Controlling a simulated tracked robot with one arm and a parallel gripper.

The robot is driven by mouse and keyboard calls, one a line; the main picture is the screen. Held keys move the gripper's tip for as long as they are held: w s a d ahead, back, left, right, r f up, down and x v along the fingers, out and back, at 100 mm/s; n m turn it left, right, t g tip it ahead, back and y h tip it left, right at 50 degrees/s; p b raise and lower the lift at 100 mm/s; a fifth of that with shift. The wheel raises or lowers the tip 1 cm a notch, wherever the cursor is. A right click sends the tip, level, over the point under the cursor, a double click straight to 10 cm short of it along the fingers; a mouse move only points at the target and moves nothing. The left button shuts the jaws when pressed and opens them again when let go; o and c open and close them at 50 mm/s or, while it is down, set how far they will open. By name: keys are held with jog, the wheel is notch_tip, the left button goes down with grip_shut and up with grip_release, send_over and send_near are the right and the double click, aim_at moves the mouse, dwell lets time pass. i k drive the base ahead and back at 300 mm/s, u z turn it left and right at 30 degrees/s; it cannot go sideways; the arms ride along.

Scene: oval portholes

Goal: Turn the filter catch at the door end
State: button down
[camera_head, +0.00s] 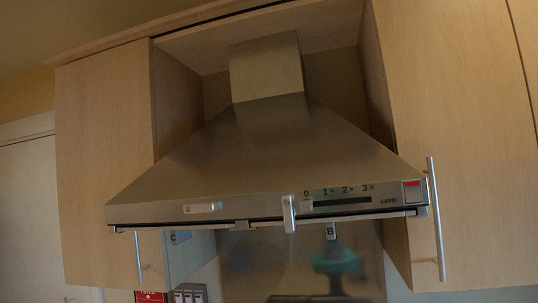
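The steel cooker hood (270,150) hangs between wooden cupboards. On its front edge a small pale catch-like piece (203,207) lies level, left of the middle. A second one (289,213) stands upright near the middle and reaches below the edge. Below the edge are a tag marked B (330,231) and, further left, one marked C (173,237). I cannot tell for sure which of these are filter catches. The underside and its filters are hidden. A pale door (28,205) is at the far left. My gripper is not in view.
The slider slot (342,202) has marks 0 to 3, with a red-topped label (412,190) to its right. Bar handles stick out from the right cupboard (436,220) and left cupboard (139,258). Below the hood is a shiny back panel (260,262) with a blurred green shape.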

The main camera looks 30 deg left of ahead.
aim_at(206, 207)
jog(key=u, duration=0.45)
jog(key=k, duration=1.1)
jog(key=z, duration=0.3)
jog(key=i, duration=1.55)
jog(key=u, duration=0.35)
